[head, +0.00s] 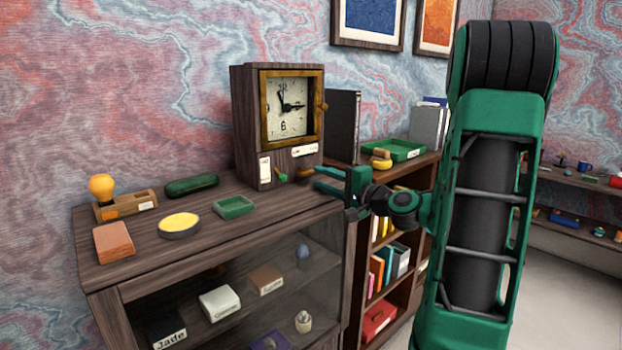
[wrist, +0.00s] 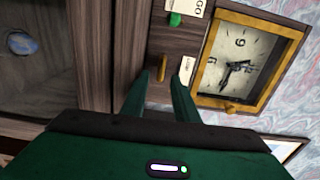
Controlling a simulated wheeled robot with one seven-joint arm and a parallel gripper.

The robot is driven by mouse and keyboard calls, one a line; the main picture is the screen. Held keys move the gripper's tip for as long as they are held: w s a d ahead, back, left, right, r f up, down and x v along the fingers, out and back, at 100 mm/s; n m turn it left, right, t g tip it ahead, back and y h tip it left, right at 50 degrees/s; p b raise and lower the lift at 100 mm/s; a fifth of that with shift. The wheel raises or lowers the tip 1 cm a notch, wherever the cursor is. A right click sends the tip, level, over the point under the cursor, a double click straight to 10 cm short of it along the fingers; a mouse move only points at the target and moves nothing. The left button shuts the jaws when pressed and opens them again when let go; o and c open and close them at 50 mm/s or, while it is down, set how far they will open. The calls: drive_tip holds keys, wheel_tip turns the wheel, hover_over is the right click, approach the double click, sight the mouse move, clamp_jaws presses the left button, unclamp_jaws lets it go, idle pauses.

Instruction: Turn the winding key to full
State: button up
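The wooden clock (head: 243,130) stands on the cabinet; its face (wrist: 230,65) also shows in the wrist view. Low on its front is a narrow brass-coloured piece (head: 306,173), which looks like the winding key; it shows in the wrist view (wrist: 162,66) beside a small label. A green knob (head: 282,176) is on the same front panel, also in the wrist view (wrist: 174,19). My gripper (head: 317,178) is in front of the panel. In the wrist view, its two green fingers (wrist: 159,80) are apart, with the brass piece between or just beyond their tips; contact cannot be told.
The cabinet top (head: 140,262) holds a green tray (head: 234,207), a yellow-topped round tin (head: 179,225), a brown block (head: 113,242) and a yellow bulb-shaped item (head: 102,187). A bookshelf (head: 374,255) with a green tray (head: 400,150) stands to the right.

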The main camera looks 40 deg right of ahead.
drive_tip(key=s, duration=0.5)
drive_tip(key=shift+s+d, duration=0.2)
drive_tip(key=shift+d, duration=0.2)
